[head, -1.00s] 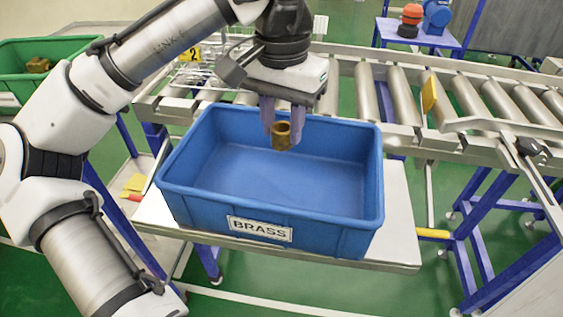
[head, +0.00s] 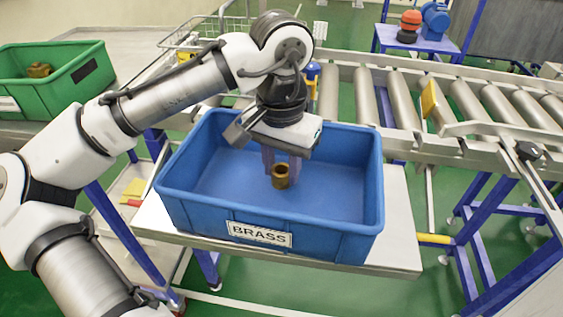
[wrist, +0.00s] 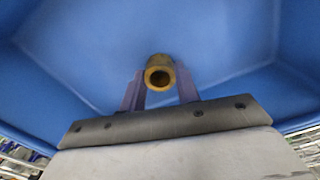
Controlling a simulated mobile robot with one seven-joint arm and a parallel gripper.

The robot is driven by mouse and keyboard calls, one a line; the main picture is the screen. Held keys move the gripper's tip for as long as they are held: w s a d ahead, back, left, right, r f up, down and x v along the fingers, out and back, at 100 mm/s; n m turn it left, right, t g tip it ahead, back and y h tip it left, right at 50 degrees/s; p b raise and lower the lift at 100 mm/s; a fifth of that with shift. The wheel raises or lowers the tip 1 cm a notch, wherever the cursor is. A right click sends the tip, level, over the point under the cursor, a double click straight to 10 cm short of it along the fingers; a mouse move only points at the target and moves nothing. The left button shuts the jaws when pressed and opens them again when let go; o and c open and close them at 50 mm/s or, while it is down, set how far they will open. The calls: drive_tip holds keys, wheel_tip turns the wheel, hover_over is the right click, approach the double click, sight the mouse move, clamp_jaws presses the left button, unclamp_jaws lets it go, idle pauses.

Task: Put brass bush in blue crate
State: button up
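The brass bush (head: 280,176) is a short hollow brass-coloured cylinder. My gripper (head: 281,168) points down inside the blue crate (head: 180,205), below its rim, with the bush between its fingertips. In the wrist view, the bush (wrist: 159,75) shows its round bore between the two purple fingers, which appear to touch its sides. The blue crate (wrist: 230,45) fills the background there. The crate carries a BRASS label and holds nothing else that I can see. I cannot tell whether the bush touches the crate floor.
The crate stands on a pale table (head: 400,215). A roller conveyor (head: 410,95) runs behind and to the right. A green crate (head: 85,72) with a brass-coloured part inside is at the far left. A blue motor (head: 436,20) sits on a back stand.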

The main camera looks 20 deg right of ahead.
sight(281, 169)
drive_tip(key=o, duration=0.4)
wheel_tip(281, 169, up, 12)
drive_tip(key=shift+r+p, duration=0.2)
drive_tip(key=shift+p, duration=0.15)
